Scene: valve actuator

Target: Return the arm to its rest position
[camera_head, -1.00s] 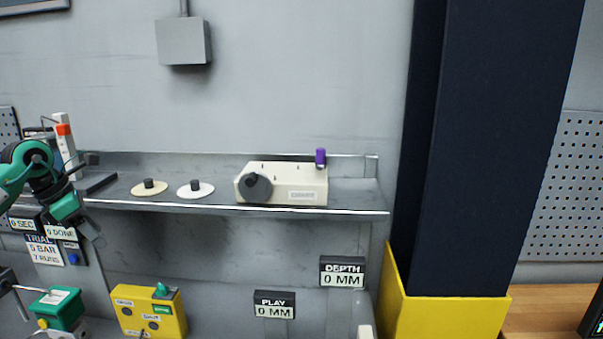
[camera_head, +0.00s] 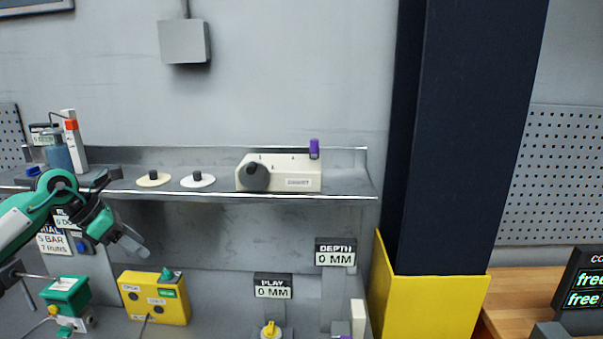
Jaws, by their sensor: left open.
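My left arm, green and white, comes in from the left edge. Its gripper (camera_head: 138,246) is open and empty, hanging in front of the shelf's front edge at the left, above and left of the yellow control box (camera_head: 156,297). It points down and to the right and touches nothing that I can see. Behind the arm, the signs on the bench are partly hidden. My right gripper is not in view.
A metal shelf (camera_head: 225,200) carries a cream device with a dark knob (camera_head: 290,172), two discs (camera_head: 198,180), and a blue bottle (camera_head: 57,156). Below stand a green box (camera_head: 66,293) and small signs (camera_head: 273,287). A dark pillar (camera_head: 460,140) with a yellow base rises at right.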

